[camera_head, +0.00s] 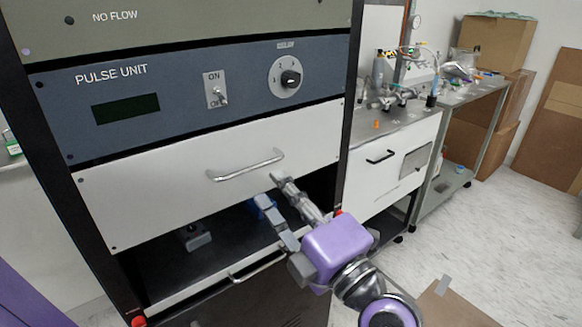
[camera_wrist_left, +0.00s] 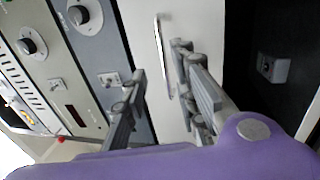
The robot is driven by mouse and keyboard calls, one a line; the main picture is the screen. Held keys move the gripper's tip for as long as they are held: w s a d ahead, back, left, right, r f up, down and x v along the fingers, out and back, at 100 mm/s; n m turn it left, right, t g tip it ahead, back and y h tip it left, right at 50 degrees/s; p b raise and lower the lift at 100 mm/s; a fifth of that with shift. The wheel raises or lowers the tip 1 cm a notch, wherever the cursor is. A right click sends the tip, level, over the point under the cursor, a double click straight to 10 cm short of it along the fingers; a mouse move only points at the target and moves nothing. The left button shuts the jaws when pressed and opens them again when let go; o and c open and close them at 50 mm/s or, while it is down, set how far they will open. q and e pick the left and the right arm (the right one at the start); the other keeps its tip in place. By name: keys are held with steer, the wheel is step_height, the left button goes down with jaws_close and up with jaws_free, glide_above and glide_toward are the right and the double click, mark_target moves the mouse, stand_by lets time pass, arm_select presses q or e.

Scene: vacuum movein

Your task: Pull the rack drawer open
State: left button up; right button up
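The rack drawer has a white front (camera_head: 135,200) and sits below the blue PULSE UNIT panel. It looks shut, about in line with the panels above. Its metal bar handle (camera_head: 245,166) runs across the middle. My left gripper (camera_head: 271,188) is open and empty, just below and in front of the handle's right end. In the left wrist view the handle (camera_wrist_left: 160,55) appears ahead, in the gap between the spread fingers of my left gripper (camera_wrist_left: 158,62). It looks apart from both fingers. My right gripper is not in view.
Below the drawer is a dark open bay with a grey block (camera_head: 194,237) and a blue item. A lower handle (camera_head: 258,266) lies behind my gripper. A white cabinet (camera_head: 385,165) and bench stand at the right; a flat brown sheet lies on the floor.

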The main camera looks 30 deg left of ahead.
mark_target(253, 170)
arm_select(q)
steer(key=shift+g, duration=0.3)
steer(key=x, duration=0.4)
steer(key=s+p+x, duration=0.1)
steer(key=x, duration=0.1)
steer(key=shift+a, duration=0.5)
steer(key=shift+w+a, duration=0.25)
steer(key=shift+a, duration=0.35)
steer(key=shift+w+a, duration=0.1)
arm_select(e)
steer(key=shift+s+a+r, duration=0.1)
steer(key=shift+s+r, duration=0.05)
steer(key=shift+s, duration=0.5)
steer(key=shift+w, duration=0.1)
arm_select(q)
jaws_close()
